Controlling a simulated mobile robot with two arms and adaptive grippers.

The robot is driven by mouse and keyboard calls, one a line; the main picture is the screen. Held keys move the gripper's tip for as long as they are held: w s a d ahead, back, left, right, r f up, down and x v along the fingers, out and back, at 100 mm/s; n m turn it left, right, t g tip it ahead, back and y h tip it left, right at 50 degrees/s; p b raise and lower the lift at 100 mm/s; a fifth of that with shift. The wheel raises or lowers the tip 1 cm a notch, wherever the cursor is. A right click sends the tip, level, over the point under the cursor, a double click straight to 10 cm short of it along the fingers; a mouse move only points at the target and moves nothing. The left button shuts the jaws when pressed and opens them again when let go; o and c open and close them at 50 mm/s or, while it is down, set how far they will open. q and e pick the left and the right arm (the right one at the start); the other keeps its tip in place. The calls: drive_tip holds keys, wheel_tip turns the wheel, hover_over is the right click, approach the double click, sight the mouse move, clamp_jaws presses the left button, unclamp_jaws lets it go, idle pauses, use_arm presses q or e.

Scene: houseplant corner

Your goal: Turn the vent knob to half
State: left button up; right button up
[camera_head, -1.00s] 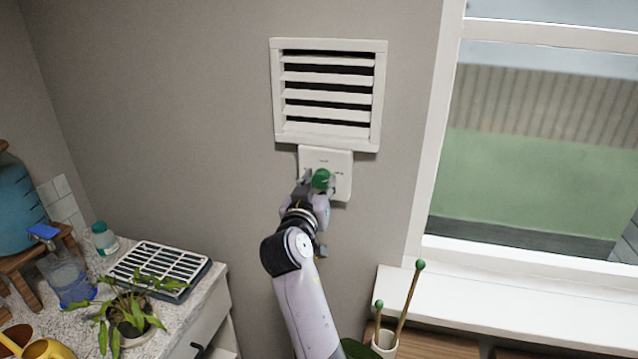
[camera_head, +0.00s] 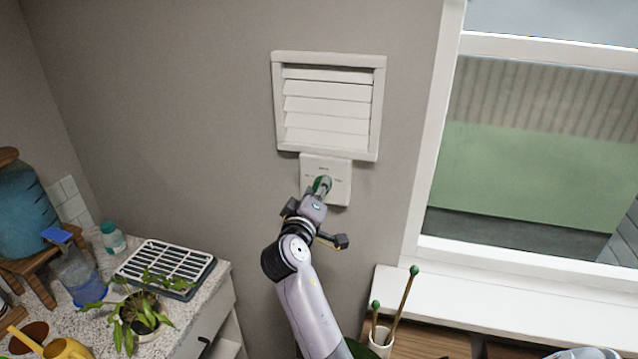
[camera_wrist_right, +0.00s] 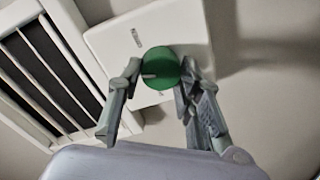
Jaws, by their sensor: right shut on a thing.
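The green vent knob (camera_head: 322,185) sits on a white wall plate (camera_head: 341,190) below the white louvred vent (camera_head: 328,106). My right gripper (camera_head: 321,187) is at the knob. In the right wrist view its two fingers (camera_wrist_right: 158,84) are shut on the knob (camera_wrist_right: 160,66), one on each side. The white line on the knob points left there, toward the vent (camera_wrist_right: 40,65). The plate (camera_wrist_right: 110,42) carries small marks, too small to read. In the head view the slats look tilted with no dark gaps; the wrist view shows dark gaps between them. My left gripper is not in view.
A window (camera_head: 540,150) with a white sill (camera_head: 480,305) is to the right. A counter at the left holds a black-and-white rack (camera_head: 165,266), a potted plant (camera_head: 140,312) and a blue jug (camera_head: 25,210). A pot with green-tipped sticks (camera_head: 381,340) stands below. The wall beside the plate is clear.

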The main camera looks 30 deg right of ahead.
drive_tip(key=shift+a+n+p, duration=0.1)
drive_tip(key=shift+n+p, duration=0.95)
drive_tip(key=shift+n, duration=0.65)
drive_tip(key=o, duration=1.2)
drive_tip(key=shift+c, duration=0.2)
